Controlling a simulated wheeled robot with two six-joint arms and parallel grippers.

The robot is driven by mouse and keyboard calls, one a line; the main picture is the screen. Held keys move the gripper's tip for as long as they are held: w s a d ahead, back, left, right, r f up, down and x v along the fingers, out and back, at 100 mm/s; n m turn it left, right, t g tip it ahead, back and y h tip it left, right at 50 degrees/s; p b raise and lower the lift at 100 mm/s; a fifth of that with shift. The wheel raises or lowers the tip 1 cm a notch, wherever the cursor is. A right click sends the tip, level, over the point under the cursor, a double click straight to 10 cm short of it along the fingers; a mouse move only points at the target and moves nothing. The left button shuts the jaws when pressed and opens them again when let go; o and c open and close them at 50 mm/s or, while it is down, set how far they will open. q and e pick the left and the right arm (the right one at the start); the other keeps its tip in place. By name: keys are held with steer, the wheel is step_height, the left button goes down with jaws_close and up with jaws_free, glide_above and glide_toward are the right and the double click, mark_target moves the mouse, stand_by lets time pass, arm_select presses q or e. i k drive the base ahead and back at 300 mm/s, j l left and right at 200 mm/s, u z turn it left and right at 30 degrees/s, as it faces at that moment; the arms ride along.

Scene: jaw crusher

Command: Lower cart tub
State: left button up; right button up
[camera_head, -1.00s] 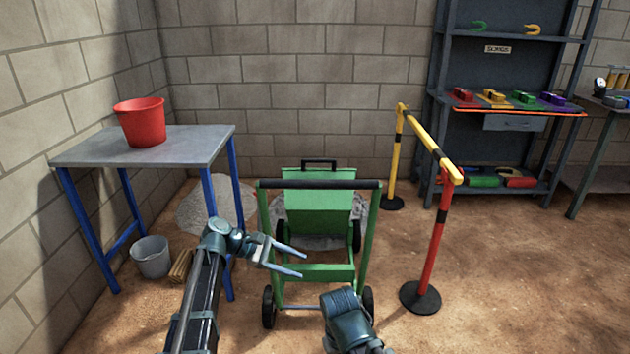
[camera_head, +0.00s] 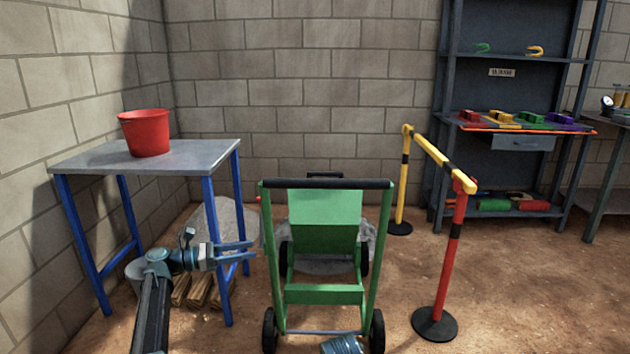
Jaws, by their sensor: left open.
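The green cart stands upright on its wheels in the middle, with a black push bar (camera_head: 326,184) across the top of its green frame. Its green tub (camera_head: 324,230) sits tilted within the frame, and a black tub handle (camera_head: 325,175) shows just above the push bar. My left gripper (camera_head: 250,252) is open and empty, left of the cart frame and apart from it, its fingers pointing right. A small piece of my right arm (camera_head: 342,345) shows at the bottom edge; its gripper is out of view.
A table (camera_head: 190,157) with a red bucket (camera_head: 146,133) stands left, wooden blocks (camera_head: 200,290) and a grey bucket (camera_head: 133,272) under it. A grey pile (camera_head: 228,219) lies behind. A yellow-red barrier (camera_head: 440,160) stands right of the cart, before a shelf (camera_head: 505,92).

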mark_target(322, 222)
steer(key=i+j+u, duration=0.1)
steer(key=i+j+z, duration=0.2)
steer(key=i, duration=0.25)
steer(key=i+j+z, duration=0.25)
steer(key=i, duration=0.2)
steer(key=i+j+z, duration=0.3)
steer(key=i+j, duration=0.35)
steer(key=j, duration=0.15)
